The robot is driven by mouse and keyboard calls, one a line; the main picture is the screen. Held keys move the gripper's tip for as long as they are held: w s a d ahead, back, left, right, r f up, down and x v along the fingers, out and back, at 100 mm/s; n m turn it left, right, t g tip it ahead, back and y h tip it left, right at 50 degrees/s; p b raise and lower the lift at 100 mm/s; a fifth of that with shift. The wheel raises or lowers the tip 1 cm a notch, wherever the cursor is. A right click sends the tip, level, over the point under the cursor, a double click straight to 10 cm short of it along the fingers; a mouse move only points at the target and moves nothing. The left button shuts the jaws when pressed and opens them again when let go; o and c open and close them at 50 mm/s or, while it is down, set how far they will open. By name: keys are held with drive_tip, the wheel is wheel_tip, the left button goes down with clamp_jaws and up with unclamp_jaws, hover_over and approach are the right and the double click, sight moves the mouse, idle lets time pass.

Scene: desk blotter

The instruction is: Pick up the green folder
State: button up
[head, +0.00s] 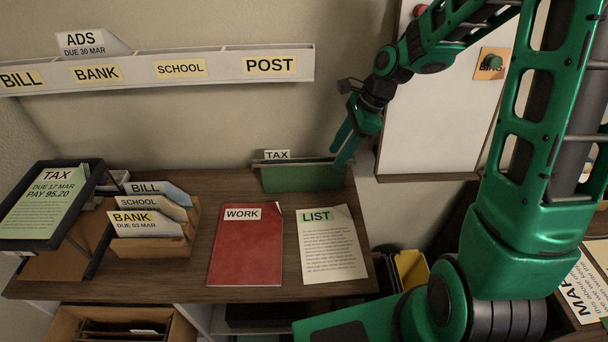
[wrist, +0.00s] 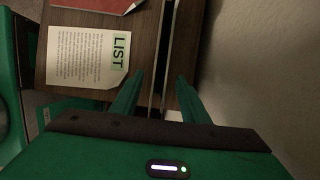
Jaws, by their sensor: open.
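The green folder (head: 300,178) stands upright at the back right of the desk, close to the wall, with a white TAX tab (head: 277,155) above its top edge. My gripper (head: 342,150) is open at the folder's upper right end and points down at it. In the wrist view my gripper (wrist: 158,78) has its two fingers apart, with the folder's thin upright edges (wrist: 152,68) running between them. I cannot tell whether either finger touches the folder.
A red WORK folder (head: 246,245) and a LIST sheet (head: 330,243) lie flat in front. A file holder (head: 160,245) and a stand with a TAX letter (head: 45,205) are at the left. A labelled wall rack (head: 220,68) hangs above; a whiteboard (head: 430,120) is at the right.

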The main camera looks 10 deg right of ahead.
sight(328, 171)
drive_tip(key=shift+d+x, duration=0.2)
drive_tip(key=shift+x, duration=3.55)
drive_tip(key=c, duration=1)
